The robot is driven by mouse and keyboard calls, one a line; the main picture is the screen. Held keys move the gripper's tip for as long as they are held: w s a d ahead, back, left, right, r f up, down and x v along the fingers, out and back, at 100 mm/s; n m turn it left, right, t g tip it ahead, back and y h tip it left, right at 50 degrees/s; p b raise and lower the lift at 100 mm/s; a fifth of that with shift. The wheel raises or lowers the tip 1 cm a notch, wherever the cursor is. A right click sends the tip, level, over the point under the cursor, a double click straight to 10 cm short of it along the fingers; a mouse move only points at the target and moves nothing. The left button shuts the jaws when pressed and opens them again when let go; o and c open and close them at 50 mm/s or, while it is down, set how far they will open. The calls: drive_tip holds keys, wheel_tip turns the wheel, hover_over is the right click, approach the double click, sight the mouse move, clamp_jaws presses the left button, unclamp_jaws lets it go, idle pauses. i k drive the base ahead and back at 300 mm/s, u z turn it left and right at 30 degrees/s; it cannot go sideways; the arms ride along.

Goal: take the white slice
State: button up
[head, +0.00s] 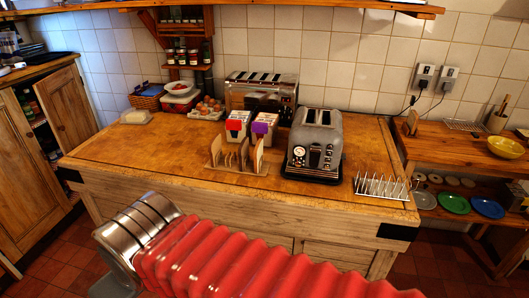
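Several thin upright slices stand in a low wooden rack (236,168) on the wooden counter. A pale slice (258,154) stands at the rack's right end and another slice (216,151) at its left end. They are small here, and I cannot tell which one is the white slice. My arm, with red bellows and a metal section, crosses the foreground in front of the counter. My gripper's fingers do not show. The arm is well nearer than the rack and apart from it.
Two packs, one red-marked (236,126) and one purple-marked (263,127), stand behind the rack. A grey toaster (317,142) stands right of it, with a wire toast rack (382,187) farther right. A larger toaster (262,92) stands behind. The counter's left front is clear.

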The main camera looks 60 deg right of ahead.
sight(259, 150)
drive_tip(key=z, duration=0.65)
drive_tip(key=i, duration=0.95)
drive_tip(key=z, duration=0.6)
